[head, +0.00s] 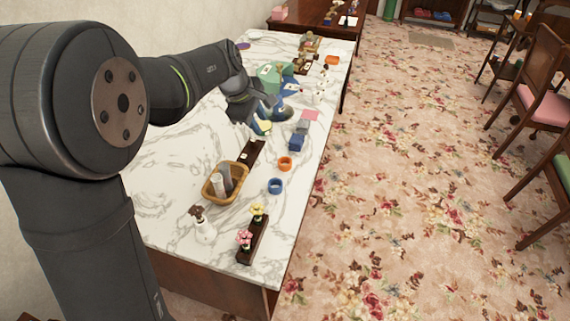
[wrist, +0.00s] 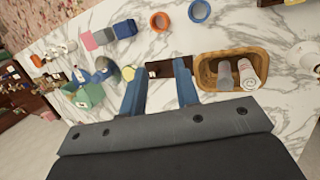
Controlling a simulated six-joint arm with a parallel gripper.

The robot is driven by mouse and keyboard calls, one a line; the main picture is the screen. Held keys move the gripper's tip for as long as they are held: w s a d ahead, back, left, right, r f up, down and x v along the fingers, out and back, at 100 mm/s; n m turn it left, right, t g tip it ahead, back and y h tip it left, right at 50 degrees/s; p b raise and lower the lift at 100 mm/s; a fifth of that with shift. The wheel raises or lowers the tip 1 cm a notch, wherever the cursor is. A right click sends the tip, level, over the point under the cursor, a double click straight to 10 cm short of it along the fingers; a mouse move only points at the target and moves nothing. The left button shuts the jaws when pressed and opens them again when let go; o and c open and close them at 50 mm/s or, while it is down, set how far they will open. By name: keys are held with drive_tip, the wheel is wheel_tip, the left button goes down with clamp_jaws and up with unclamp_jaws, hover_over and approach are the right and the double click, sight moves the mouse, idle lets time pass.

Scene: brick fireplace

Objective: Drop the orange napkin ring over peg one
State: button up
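The orange napkin ring (head: 285,163) lies flat on the marble counter. It also shows in the wrist view (wrist: 160,21), beyond my fingertips. Near it on the counter is a blue ring (head: 275,186). A dark wooden board (head: 253,151) with a small pale label lies to its left; it also shows in the wrist view (wrist: 158,69), partly hidden by my fingers. I cannot make out which peg is peg one. My gripper (wrist: 158,85) has its two blue fingers apart with nothing held between them, above the counter near this board.
A wicker basket (head: 226,183) with rolled items stands left of the rings. A dark board with flowers (head: 252,240) and a small white vase (head: 204,228) are nearer. A blue block (head: 297,141), a pink square (head: 310,114) and figurines stand beyond. Bare marble surrounds the rings.

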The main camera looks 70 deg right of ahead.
drive_tip(key=s+d+f+m+t+y, duration=0.3)
drive_tip(key=s+d+f+m, duration=0.1)
drive_tip(key=s+d+m, duration=0.15)
approach(280, 164)
drive_tip(key=shift+m, duration=0.35)
drive_tip(key=f, duration=0.9)
drive_tip(key=shift+w+d, duration=0.25)
drive_tip(key=shift+d, duration=0.15)
clamp_jaws()
